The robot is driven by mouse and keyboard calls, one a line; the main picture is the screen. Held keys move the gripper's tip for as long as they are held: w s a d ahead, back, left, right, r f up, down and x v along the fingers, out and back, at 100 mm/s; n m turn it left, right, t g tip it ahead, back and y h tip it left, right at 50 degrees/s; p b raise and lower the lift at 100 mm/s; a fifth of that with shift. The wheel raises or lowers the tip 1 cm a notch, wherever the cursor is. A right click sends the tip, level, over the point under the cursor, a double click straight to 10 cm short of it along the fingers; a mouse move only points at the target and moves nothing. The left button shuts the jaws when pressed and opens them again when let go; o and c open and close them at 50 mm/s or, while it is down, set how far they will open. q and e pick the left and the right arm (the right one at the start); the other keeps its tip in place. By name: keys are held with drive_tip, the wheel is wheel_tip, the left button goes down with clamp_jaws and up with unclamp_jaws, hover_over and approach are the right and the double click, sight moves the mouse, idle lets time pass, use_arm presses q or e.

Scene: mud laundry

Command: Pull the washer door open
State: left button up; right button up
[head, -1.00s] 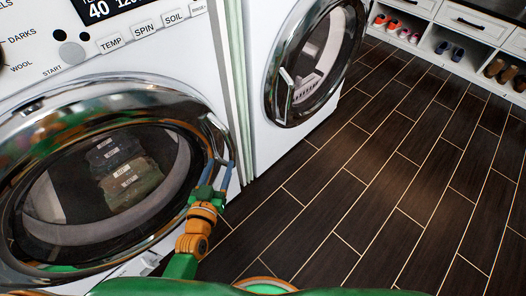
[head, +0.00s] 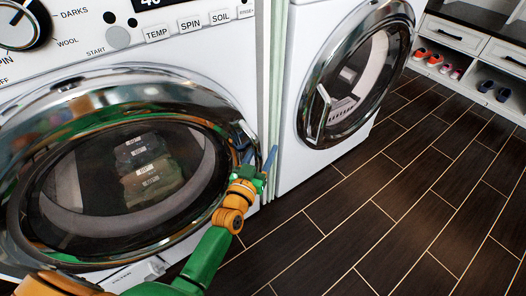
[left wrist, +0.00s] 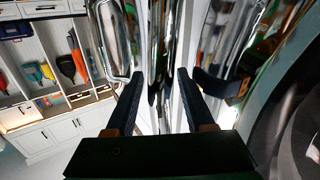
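The washer door (head: 235,105), a round chrome ring with a dark window, is at the left in the head view. Folded-looking laundry shows through its glass. My left gripper (head: 259,160) is at the ring's right edge, one blue finger over the chrome and the other just right of it. In the left wrist view my left gripper (left wrist: 157,100) has its two dark fingers apart, with chrome strips showing beyond and between them. I cannot tell whether they touch the door, or whether it stands ajar. My right gripper is out of view.
A second machine (head: 300,160) with a round chrome door (head: 312,110) stands to the right, past a narrow pale strip (head: 274,80). Dark tiled floor (head: 390,200) is clear. Shoe cubbies (head: 480,65) stand at the back right.

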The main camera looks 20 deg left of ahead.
use_arm(q)
clamp_jaws()
idle(1.2)
